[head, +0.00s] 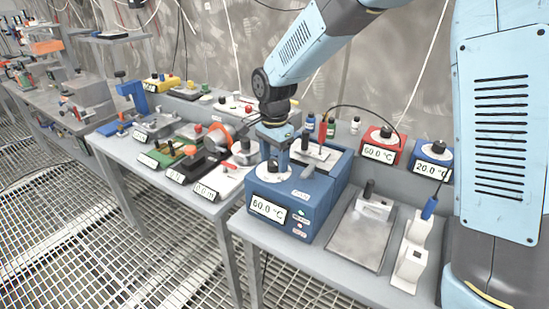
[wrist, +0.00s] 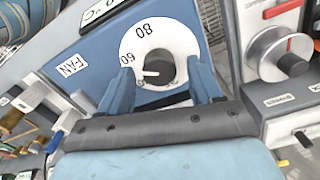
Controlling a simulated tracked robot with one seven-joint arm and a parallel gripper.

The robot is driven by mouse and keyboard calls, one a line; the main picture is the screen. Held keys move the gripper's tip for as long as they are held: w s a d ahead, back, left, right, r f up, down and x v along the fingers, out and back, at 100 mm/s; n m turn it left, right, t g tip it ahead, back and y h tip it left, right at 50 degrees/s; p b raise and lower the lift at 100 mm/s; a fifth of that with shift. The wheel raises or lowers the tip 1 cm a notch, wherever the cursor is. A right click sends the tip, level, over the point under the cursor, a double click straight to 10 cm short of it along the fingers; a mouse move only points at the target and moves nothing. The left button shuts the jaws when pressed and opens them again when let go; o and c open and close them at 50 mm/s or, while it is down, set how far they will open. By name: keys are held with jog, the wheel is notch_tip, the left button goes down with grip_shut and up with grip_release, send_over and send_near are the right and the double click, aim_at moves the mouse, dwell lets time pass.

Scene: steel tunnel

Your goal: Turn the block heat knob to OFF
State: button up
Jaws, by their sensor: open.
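The block heat knob (head: 272,167) is a dark round knob on a white dial, on top of the blue heater box (head: 312,212) whose display reads 60.0 °C. In the wrist view the knob (wrist: 163,70) has a white pointer aimed left, near the 60 mark and on the side away from 80. My gripper (head: 273,150) points down over the dial. In the wrist view its two blue fingers (wrist: 163,75) are open, one on each side of the knob. I cannot tell whether they touch it. The lower part of the dial is hidden.
A metal plate with a black-handled block (head: 374,203), a white stand (head: 411,262) and red and blue display boxes (head: 380,150) are to the right.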

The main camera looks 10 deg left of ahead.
jog(key=c, duration=1.1)
jog(key=shift+o, duration=0.2)
jog(key=n, duration=0.5)
jog(key=shift+n, duration=0.3)
jog(key=n, duration=0.6)
jog(key=shift+a+f, duration=0.1)
jog(key=n, duration=0.6)
jog(key=shift+n, duration=0.3)
jog(key=n, duration=0.5)
jog(key=shift+s+n, duration=0.1)
jog(key=shift+n, duration=0.2)
